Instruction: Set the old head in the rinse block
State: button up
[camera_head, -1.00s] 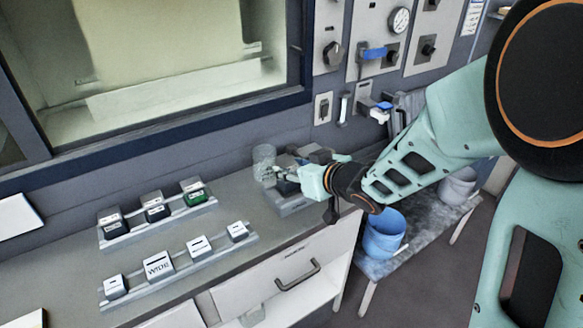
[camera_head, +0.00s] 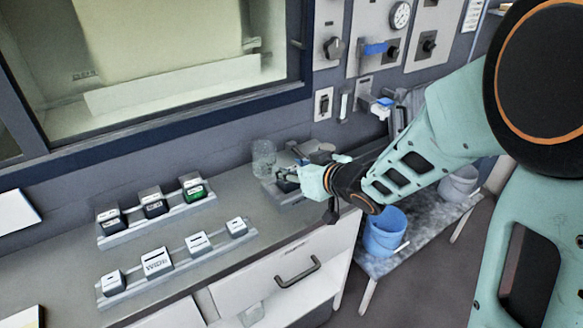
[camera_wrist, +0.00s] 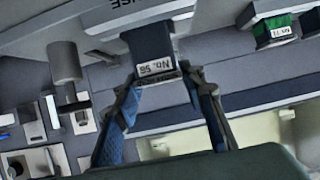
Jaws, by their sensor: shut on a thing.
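The old head (camera_wrist: 148,45) is a dark block with a white label reading "No. 56", upside down in the wrist view. My gripper (camera_wrist: 160,78) is shut on it, one finger on each side. In the head view my gripper (camera_head: 288,182) is at the right end of the counter, and the head is mostly hidden by it. The rinse block (camera_wrist: 130,14) is grey, with lettering partly cut off at the picture's edge. The head's far end meets the block in the wrist view. I cannot tell whether it is fully seated.
A clear glass jar (camera_head: 264,153) stands just left of my gripper. A back rack (camera_head: 156,228) holds several dark and green heads. A front rack (camera_head: 177,262) holds several white-faced heads. A blue bucket (camera_head: 384,235) stands on a low bench right of the counter.

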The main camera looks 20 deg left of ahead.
jog(key=shift+f+b, duration=0.45)
jog(key=shift+f, duration=0.1)
jog(key=o, duration=1.3)
jog(key=shift+o, duration=0.4)
jog(key=shift+d, duration=0.1)
